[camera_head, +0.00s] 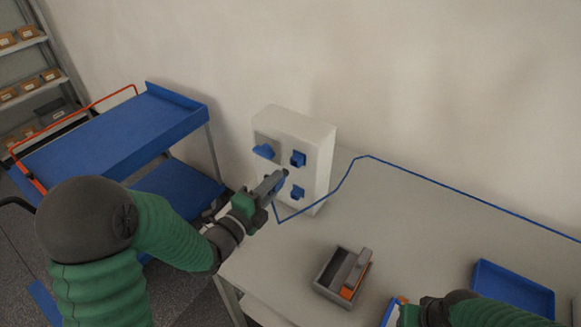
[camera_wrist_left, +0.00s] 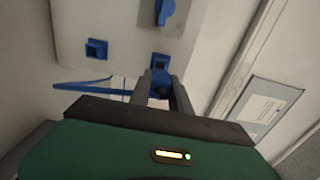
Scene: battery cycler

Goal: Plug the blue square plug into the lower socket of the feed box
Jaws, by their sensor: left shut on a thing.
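The feed box (camera_head: 319,145) is a white box against the wall at the back of the table. Its front has a blue lever (camera_head: 264,151), an upper right socket (camera_head: 298,159) and a lower right socket (camera_head: 297,192). My left gripper (camera_head: 280,178) is shut on the blue plug, close in front of the lower part of the face, and covers some of it. In the left wrist view the fingers (camera_wrist_left: 162,88) point at a blue socket (camera_wrist_left: 160,60); the plug is mostly hidden between them. I cannot tell whether it touches the socket. My right gripper (camera_head: 408,314) is low in the picture, fingers unclear.
A blue cable (camera_head: 352,170) runs from near the left gripper across the table (camera_head: 420,225). A grey holder (camera_head: 335,287) with an orange part and a blue tray (camera_head: 513,289) stand on the table. A blue cart (camera_head: 120,130) is at left.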

